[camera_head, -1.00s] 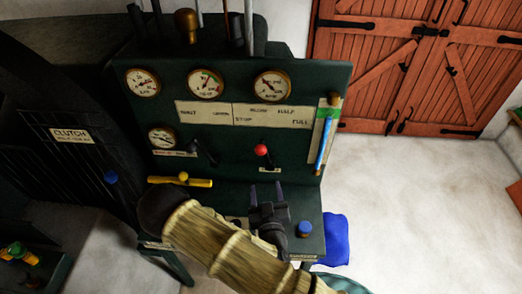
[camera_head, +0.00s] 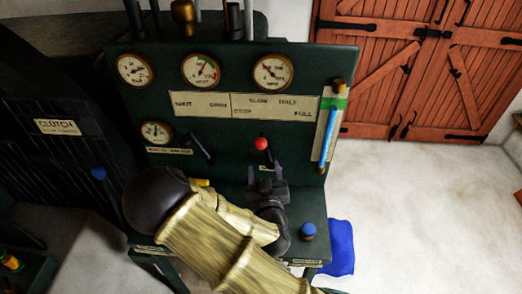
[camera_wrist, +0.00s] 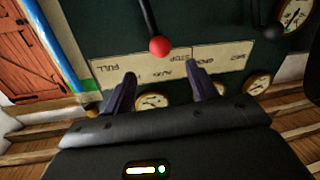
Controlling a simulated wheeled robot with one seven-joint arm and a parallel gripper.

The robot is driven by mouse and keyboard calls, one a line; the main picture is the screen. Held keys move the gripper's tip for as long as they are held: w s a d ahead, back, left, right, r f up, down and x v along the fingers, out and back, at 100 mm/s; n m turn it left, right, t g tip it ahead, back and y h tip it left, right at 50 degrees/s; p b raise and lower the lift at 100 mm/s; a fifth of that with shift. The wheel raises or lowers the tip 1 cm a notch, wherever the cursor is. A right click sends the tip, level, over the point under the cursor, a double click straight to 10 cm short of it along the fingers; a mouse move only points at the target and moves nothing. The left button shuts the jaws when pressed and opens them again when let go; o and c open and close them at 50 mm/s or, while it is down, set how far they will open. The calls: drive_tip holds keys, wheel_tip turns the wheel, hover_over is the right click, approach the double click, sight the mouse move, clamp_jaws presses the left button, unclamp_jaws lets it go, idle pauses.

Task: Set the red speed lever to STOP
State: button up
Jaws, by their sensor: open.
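The red speed lever's ball knob (camera_head: 261,144) sticks out from the dark green panel on a short dark rod. It sits below the label plate (camera_head: 271,107), below SLOW, with STOP up to its left and FULL to its right. In the wrist view the red knob (camera_wrist: 160,46) is near top centre, beside the word STOP. My gripper (camera_head: 266,178) is just below the knob in the head view. In the wrist view my gripper's two fingers (camera_wrist: 160,76) are apart and empty, with the knob beyond the gap between them. I see no contact.
A black-knobbed lever (camera_head: 200,147) stands to the left of the red one. A blue-filled gauge tube (camera_head: 328,130) is on the right. A blue-topped knob (camera_head: 308,230) sits on the ledge below. Round dials (camera_head: 201,71) line the panel's top. Open floor lies right.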

sight(262, 148)
drive_tip(key=w+p, duration=0.1)
drive_tip(key=w, duration=0.3)
drive_tip(key=w+a+p, duration=0.1)
drive_tip(key=w, duration=0.3)
drive_tip(key=w+p, duration=0.1)
drive_tip(key=w, duration=0.2)
drive_tip(key=shift+w+a, duration=0.2)
drive_tip(key=shift+w, duration=0.2)
clamp_jaws()
